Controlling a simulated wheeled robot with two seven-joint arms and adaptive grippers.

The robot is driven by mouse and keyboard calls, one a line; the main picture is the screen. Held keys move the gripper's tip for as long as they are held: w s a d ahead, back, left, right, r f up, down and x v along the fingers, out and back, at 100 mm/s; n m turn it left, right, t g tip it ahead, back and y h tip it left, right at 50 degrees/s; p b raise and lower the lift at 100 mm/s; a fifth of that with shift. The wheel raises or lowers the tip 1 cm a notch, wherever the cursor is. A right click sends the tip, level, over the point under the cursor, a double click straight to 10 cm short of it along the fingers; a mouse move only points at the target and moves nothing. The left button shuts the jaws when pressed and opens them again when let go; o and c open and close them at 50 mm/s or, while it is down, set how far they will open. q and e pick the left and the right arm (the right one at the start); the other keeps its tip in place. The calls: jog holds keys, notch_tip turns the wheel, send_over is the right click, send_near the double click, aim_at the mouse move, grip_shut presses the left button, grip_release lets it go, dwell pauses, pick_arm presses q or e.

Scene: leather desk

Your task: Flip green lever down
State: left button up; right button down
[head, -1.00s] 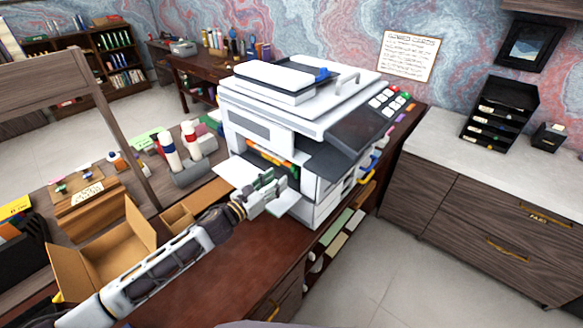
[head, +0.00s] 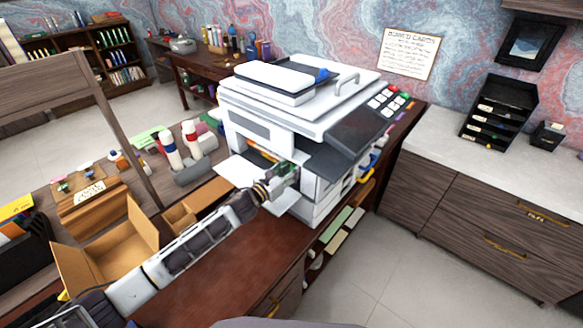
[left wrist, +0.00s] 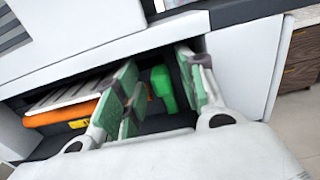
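The white printer (head: 300,100) stands on the dark desk with its front opening facing my left arm. In the left wrist view a green lever (left wrist: 163,88) sits inside the opening (left wrist: 150,118), against the dark interior. My left gripper (head: 285,175) is at the mouth of the opening. In the left wrist view its green-padded fingers (left wrist: 165,95) are apart, one on each side of the lever, which shows between and beyond them. I cannot tell whether they touch it. My right gripper is not in view.
An orange bar (left wrist: 60,112) lies in the opening to the left of the fingers. The printer's white front tray (head: 238,171) sticks out below. An open cardboard box (head: 105,255) and white bottles (head: 170,150) stand to the left on the desk.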

pick_arm(q)
jog(key=shift+w, duration=0.1)
jog(key=c, duration=0.9)
grip_shut()
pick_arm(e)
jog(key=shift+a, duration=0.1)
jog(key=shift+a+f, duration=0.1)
